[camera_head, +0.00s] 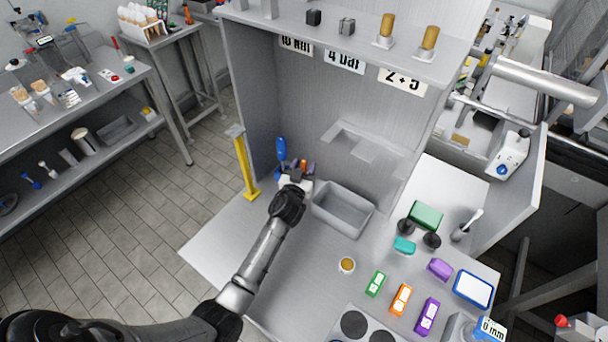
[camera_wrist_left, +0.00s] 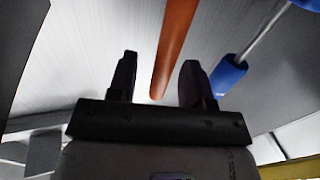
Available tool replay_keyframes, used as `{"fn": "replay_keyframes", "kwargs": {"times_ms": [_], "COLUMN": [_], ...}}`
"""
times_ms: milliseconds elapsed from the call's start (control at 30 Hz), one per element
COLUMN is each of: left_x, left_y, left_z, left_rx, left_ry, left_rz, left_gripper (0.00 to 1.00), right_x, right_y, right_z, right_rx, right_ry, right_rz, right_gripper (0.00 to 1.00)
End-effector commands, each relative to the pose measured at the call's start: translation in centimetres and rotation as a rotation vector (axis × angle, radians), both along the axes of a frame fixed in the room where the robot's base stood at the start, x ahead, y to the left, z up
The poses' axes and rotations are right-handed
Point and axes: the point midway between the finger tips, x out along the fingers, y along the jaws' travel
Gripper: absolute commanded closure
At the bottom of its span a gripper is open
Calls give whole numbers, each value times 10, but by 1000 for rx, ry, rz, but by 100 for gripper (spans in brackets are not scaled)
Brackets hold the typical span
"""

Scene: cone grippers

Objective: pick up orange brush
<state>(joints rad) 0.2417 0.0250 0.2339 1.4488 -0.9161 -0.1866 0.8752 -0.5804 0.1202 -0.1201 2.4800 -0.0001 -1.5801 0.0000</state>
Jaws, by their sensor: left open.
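The orange brush (camera_wrist_left: 176,40) shows in the left wrist view as a smooth orange handle, running from the top edge down to between my two fingertips. A clear touch by either finger does not show. In the head view only a small orange bit of it (camera_head: 304,164) shows beside my gripper. My left gripper (camera_wrist_left: 160,65) is open, with one dark finger on each side of the handle. In the head view my left gripper (camera_head: 296,172) is at the back of the bench, partly hidden by its own wrist. My right gripper is not in view.
A blue-handled tool (camera_wrist_left: 230,74) is close to the right finger; its blue handle (camera_head: 281,149) stands upright in the head view. A yellow post (camera_head: 245,168) is to the left.

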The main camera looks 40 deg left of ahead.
Motion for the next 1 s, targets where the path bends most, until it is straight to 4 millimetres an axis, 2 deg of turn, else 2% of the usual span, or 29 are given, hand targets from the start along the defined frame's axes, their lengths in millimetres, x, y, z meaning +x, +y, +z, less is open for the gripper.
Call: {"fn": "replay_keyframes", "kwargs": {"times_ms": [300, 767, 1000], "left_x": [3, 3, 3], "left_y": [2, 1, 1], "left_z": [0, 0, 0], "left_rx": [-1, -1, -1], "left_ry": [0, 0, 0], "left_rz": [0, 0, 0], "left_gripper": [54, 98, 100], "right_x": [0, 0, 0], "right_y": [0, 0, 0], "right_z": [0, 0, 0], "right_rx": [0, 0, 0], "right_ry": [0, 0, 0], "right_rz": [0, 0, 0], "right_gripper": [57, 57, 57]}}
